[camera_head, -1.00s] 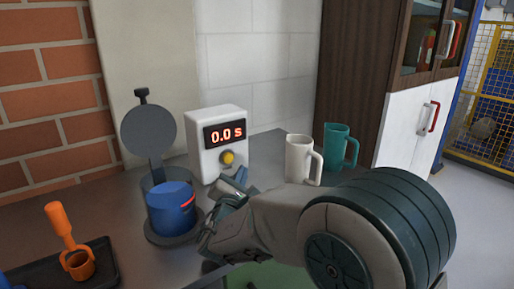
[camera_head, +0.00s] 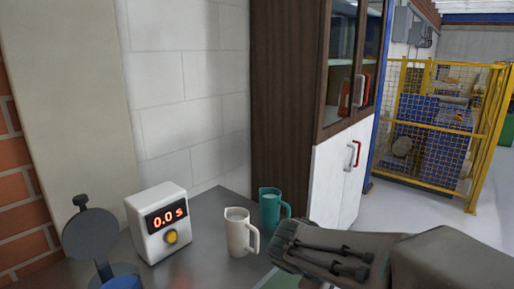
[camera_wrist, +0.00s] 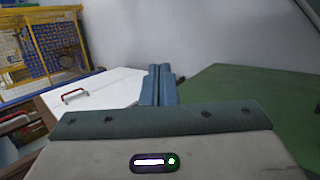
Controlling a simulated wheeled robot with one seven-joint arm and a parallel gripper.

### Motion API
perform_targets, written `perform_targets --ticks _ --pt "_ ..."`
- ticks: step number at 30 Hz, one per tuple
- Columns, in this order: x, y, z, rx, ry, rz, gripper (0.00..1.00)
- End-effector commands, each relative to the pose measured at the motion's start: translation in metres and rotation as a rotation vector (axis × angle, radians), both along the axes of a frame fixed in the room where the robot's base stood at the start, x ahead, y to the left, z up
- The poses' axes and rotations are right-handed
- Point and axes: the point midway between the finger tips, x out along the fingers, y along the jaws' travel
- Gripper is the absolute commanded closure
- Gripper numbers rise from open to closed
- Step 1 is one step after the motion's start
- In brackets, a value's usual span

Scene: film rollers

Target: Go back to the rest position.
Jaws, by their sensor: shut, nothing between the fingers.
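My gripper (camera_wrist: 158,86) shows in the wrist view with its two blue fingers pressed together and nothing between them. Behind the fingers is a pale wall, with no object touching them. In the head view my arm (camera_head: 400,262) fills the lower right, to the right of the mugs. The fingertips cannot be made out in the head view.
A timer box (camera_head: 161,222) reading 0.0 s, a white mug (camera_head: 239,236) and a teal mug (camera_head: 270,211) stand on the grey counter. A round lid (camera_head: 90,234) is raised at lower left. A cabinet (camera_head: 290,100) and yellow cage (camera_head: 440,130) stand behind.

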Motion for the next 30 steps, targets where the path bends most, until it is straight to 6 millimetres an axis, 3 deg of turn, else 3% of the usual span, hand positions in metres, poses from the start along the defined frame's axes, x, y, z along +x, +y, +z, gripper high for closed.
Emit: perform_targets --ticks 1,6,12,18,30 --pt "-0.016 -0.006 0.017 0.083 -0.003 -0.078 1.00" --pt "-0.062 -0.005 0.035 0.372 -0.019 -0.322 1.00" --pt "-0.092 0.011 0.057 0.662 -0.072 -0.548 1.00" --pt "-0.101 0.021 0.068 0.802 -0.106 -0.648 1.00" --pt "-0.101 0.023 0.067 0.818 -0.107 -0.658 1.00"
